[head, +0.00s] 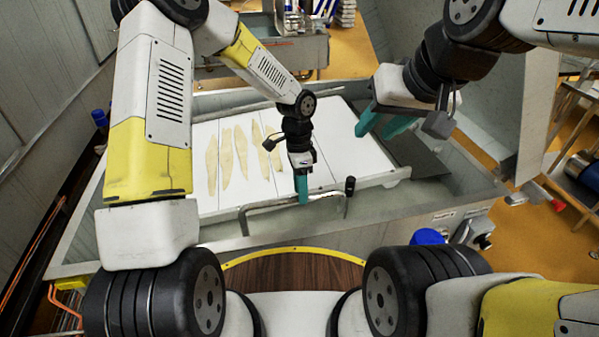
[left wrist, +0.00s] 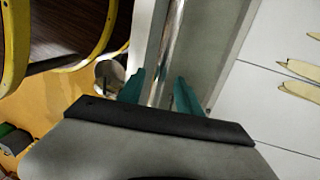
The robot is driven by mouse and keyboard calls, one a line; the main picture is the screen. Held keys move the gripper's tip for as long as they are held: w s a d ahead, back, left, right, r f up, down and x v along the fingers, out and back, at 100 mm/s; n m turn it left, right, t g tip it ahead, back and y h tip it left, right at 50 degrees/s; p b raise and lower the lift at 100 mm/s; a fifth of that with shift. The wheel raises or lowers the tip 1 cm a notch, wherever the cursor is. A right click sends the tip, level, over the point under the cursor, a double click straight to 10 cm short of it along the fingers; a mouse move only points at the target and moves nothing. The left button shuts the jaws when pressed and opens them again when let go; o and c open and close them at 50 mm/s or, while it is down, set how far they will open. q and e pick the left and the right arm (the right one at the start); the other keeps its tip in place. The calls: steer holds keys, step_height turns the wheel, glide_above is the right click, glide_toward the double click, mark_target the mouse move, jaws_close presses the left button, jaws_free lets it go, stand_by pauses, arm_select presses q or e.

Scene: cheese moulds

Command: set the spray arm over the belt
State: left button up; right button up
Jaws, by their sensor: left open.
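The spray arm appears to be the bent grey tube (head: 268,206) with a black knob (head: 350,185) at its right end, lying along the near side of the white belt (head: 318,178). My left gripper (head: 303,190) points down at the tube's middle. In the left wrist view the tube (left wrist: 171,45) runs between the two teal fingers (left wrist: 160,92), which stand apart. I cannot tell if they touch it. My right gripper (head: 383,122) is open and empty above the belt's right end.
Several pale flat pieces (head: 226,158) lie on the belt. A grey metal trough (head: 75,235) surrounds it. A blue knob (head: 428,237) is at the near right. A round wooden surface with a yellow rim (head: 290,250) is in front. A metal cart (head: 300,55) stands behind.

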arm_select(q)
steer(key=shift+s+f, duration=0.1)
steer(key=shift+f, duration=0.35)
jaws_close()
stand_by(1.1)
